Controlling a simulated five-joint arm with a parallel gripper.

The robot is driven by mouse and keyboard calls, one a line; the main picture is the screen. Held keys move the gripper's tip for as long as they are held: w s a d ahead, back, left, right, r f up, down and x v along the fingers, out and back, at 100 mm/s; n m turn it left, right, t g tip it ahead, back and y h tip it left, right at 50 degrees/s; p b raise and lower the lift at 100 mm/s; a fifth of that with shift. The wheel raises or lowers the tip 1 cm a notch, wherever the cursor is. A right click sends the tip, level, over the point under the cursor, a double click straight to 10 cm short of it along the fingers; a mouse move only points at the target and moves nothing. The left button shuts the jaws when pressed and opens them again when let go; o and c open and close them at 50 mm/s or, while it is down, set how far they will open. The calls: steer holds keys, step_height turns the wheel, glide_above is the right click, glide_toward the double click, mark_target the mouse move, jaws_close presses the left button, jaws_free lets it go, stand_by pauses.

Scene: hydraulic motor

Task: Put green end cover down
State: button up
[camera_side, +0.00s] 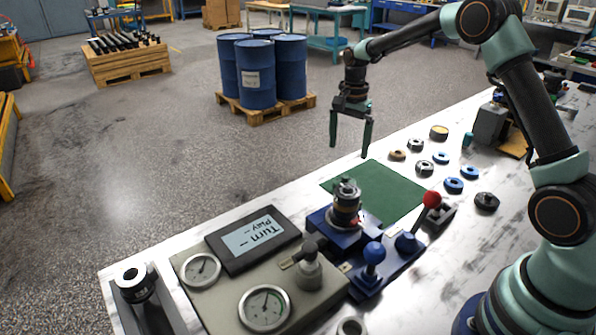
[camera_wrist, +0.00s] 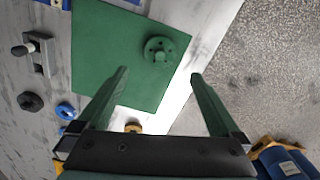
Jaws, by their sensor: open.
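The green end cover (camera_wrist: 160,49), a round disc with a raised hub and small holes, lies on the green mat (camera_wrist: 105,40) near its outer edge. In the side view the mat (camera_side: 395,188) shows, but I cannot make out the cover, which the motor stack seems to hide. My gripper (camera_side: 350,150) hangs above the mat, fingers down. In the wrist view my gripper (camera_wrist: 159,73) is open and empty, with the cover ahead of the gap between its fingertips and apart from both.
A motor stack (camera_side: 346,207) stands in a blue fixture (camera_side: 362,238) beside the mat. A red-knobbed lever (camera_side: 431,199) rises near it. Several rings and nuts, including a blue ring (camera_side: 453,185), lie beyond the mat. A gauge panel (camera_side: 225,295) fills the near bench.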

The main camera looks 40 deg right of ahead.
steer(key=s+a+r+n+t, duration=0.25)
steer(key=s+r+n, duration=0.2)
steer(key=r, duration=0.25)
steer(key=s+a+r+n+t, duration=0.1)
steer(key=s+a+r+n, duration=0.3)
steer(key=r, duration=0.3)
steer(key=s+a+n+t, duration=0.2)
steer(key=s+a+n, duration=0.2)
steer(key=s, duration=0.8)
steer(key=shift+s+f+n, duration=0.15)
steer(key=shift+s+n, duration=0.05)
steer(key=shift+n, duration=1.05)
